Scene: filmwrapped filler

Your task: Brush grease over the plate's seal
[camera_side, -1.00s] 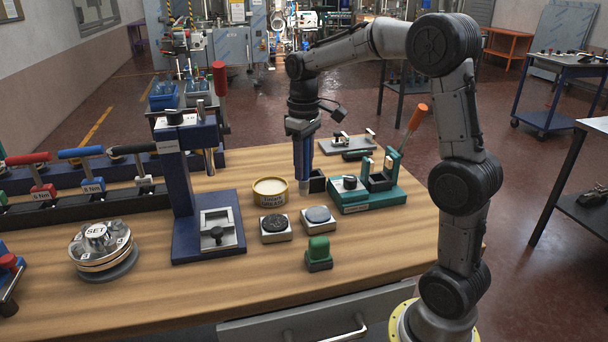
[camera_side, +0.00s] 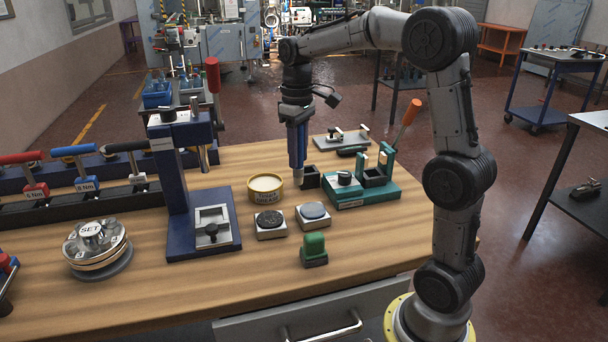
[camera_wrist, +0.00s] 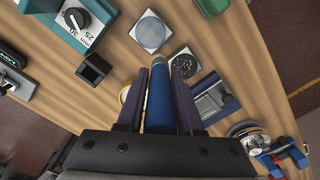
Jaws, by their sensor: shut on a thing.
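My gripper (camera_side: 297,150) is shut on a blue-handled brush (camera_wrist: 158,105), which points down with a pale metal ferrule at its lower end. The brush tip is just right of the yellow grease tin (camera_side: 266,196). The tin is partly hidden behind a finger in the wrist view (camera_wrist: 125,94). In front stand two square pale blocks, one with a dark speckled disc (camera_side: 270,221) and one with a smooth grey disc (camera_side: 313,210). The grey disc (camera_wrist: 150,30) lies beyond the brush tip in the wrist view. I cannot tell which thing is the plate with the seal.
A blue press (camera_side: 180,190) stands left with a metal fixture (camera_side: 213,228) on its base. A teal fixture (camera_side: 365,192) and a small black box (camera_side: 310,177) are close on the right. A green block (camera_side: 314,246) stands in front.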

